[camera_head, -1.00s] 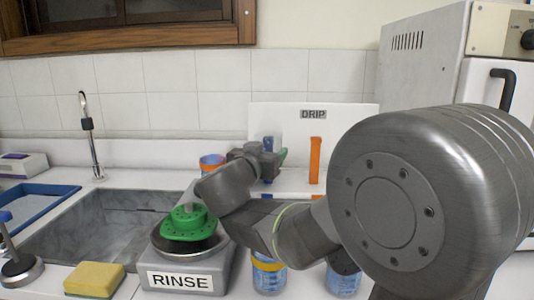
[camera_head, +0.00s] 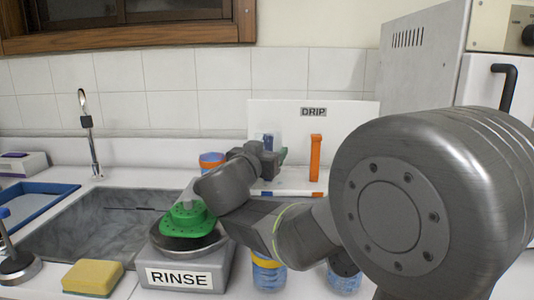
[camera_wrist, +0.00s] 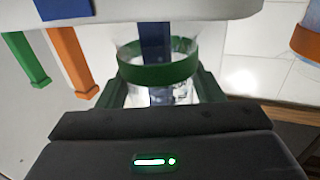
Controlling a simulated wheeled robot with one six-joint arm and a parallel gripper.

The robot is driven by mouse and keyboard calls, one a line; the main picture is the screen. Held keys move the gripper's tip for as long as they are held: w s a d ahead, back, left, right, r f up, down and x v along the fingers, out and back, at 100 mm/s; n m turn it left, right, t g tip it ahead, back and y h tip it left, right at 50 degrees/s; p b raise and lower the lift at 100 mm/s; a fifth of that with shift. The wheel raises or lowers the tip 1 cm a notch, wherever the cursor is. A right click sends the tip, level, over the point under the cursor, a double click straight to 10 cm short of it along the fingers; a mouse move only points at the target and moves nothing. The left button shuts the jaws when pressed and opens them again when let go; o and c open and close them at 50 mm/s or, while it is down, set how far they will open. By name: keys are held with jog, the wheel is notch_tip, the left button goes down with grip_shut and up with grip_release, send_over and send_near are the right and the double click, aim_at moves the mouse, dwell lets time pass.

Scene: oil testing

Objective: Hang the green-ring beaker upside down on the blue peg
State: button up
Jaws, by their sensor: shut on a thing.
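My gripper (camera_head: 262,158) is shut on the green-ring beaker, in front of the white DRIP board (camera_head: 350,120). In the wrist view the clear beaker (camera_wrist: 184,92) sits between my green fingers (camera_wrist: 160,90), its green ring (camera_wrist: 157,70) across it. The blue peg (camera_wrist: 155,40) lines up with the beaker and shows through its glass; I cannot tell if it is inside or behind. In the head view the blue peg (camera_head: 268,140) is partly covered by the beaker and my gripper.
An orange peg (camera_head: 315,158) stands right of the blue one; a green peg (camera_wrist: 26,60) shows in the wrist view. An orange-ring beaker (camera_head: 211,160) is left of my gripper. A yellow-ring beaker (camera_head: 268,276), the RINSE unit (camera_head: 180,278) and a sponge (camera_head: 93,277) are in front.

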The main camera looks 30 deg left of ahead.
jog(key=shift+f+b, duration=0.25)
jog(key=shift+b, duration=0.2)
jog(key=o, duration=1.1)
jog(key=shift+c, duration=0.2)
jog(key=shift+r, duration=0.1)
notch_tip(320, 180, up, 10)
jog(key=shift+f+p, duration=0.1)
jog(key=shift+p, duration=0.6)
notch_tip(320, 180, down, 10)
jog(key=shift+f+b, duration=0.1)
jog(key=shift+b, duration=0.65)
jog(key=shift+r+p, duration=0.35)
jog(key=shift+p, duration=0.15)
jog(key=shift+f, duration=0.15)
